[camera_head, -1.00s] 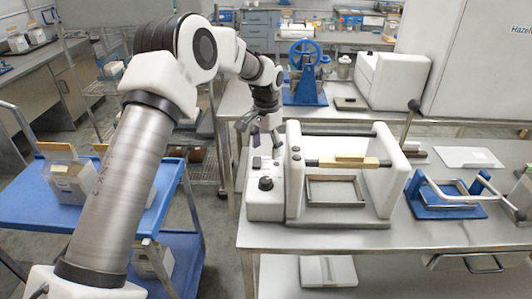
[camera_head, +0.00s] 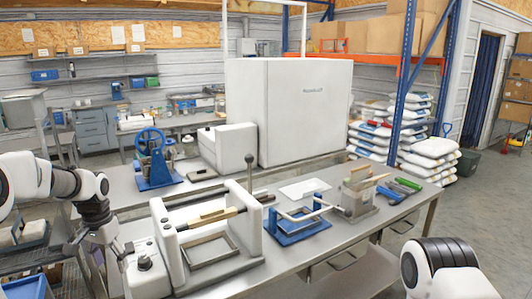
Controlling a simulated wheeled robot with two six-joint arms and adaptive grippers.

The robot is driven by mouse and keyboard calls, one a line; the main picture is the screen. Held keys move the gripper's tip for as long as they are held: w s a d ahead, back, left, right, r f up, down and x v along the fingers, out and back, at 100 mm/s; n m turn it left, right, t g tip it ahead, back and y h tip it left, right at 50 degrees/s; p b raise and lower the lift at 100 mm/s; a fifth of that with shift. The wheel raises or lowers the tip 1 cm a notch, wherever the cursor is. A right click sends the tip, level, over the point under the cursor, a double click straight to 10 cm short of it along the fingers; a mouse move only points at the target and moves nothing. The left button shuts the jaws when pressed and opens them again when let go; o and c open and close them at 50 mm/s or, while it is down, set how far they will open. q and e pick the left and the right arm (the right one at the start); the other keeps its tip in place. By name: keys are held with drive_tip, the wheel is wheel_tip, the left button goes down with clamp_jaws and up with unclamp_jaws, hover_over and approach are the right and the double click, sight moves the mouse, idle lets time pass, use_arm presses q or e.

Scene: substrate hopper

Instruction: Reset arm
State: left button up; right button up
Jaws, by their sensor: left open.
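My left arm comes in from the left edge, and my left gripper (camera_head: 100,258) hangs down at the left end of the near table, beside the white bench machine (camera_head: 245,243). It is open and I see nothing between its fingers. The machine has a control box with a dark knob (camera_head: 145,262), a wooden-gripped bar (camera_head: 208,217) across its side plates and a metal frame (camera_head: 212,250) between them. Of my right arm only a white link with a black ribbed joint shows at the lower right. Its gripper is out of view.
The steel table (camera_head: 330,247) also holds a blue clamp frame (camera_head: 297,226), a metal box of tools (camera_head: 358,194) and a white sheet (camera_head: 304,190). A blue wheel press (camera_head: 154,160) and a large white cabinet (camera_head: 290,112) stand behind. Floor is open at right.

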use_arm(q)
drive_tip(key=s+d+f+g+b, duration=0.2)
drive_tip(key=s+f, duration=0.1)
drive_tip(key=f, duration=0.8)
drive_tip(key=s+d+f+m+g+b, duration=0.15)
drive_tip(key=s+d+f, duration=0.25)
drive_tip(key=s+f, duration=0.5)
drive_tip(key=s+d+f+n+g+b, duration=0.15)
drive_tip(key=s+d+f, duration=0.25)
drive_tip(key=s+f, duration=0.55)
drive_tip(key=s+d+f+n+t, duration=0.1)
drive_tip(key=s+d+f, duration=0.15)
drive_tip(key=s, duration=0.75)
drive_tip(key=s+d+f+t, duration=0.1)
drive_tip(key=s+d+f, duration=0.15)
drive_tip(key=s, duration=0.75)
drive_tip(key=w+t, duration=0.1)
drive_tip(key=w, duration=0.1)
drive_tip(key=w+a+n+t, duration=0.1)
drive_tip(key=w+t, duration=0.1)
drive_tip(key=shift+w+f+n, duration=0.15)
drive_tip(key=shift+f+n, duration=0.05)
drive_tip(key=shift+n, duration=0.1)
use_arm(e)
drive_tip(key=f, duration=0.5)
drive_tip(key=shift+w+f, duration=0.25)
drive_tip(key=shift+f, duration=0.05)
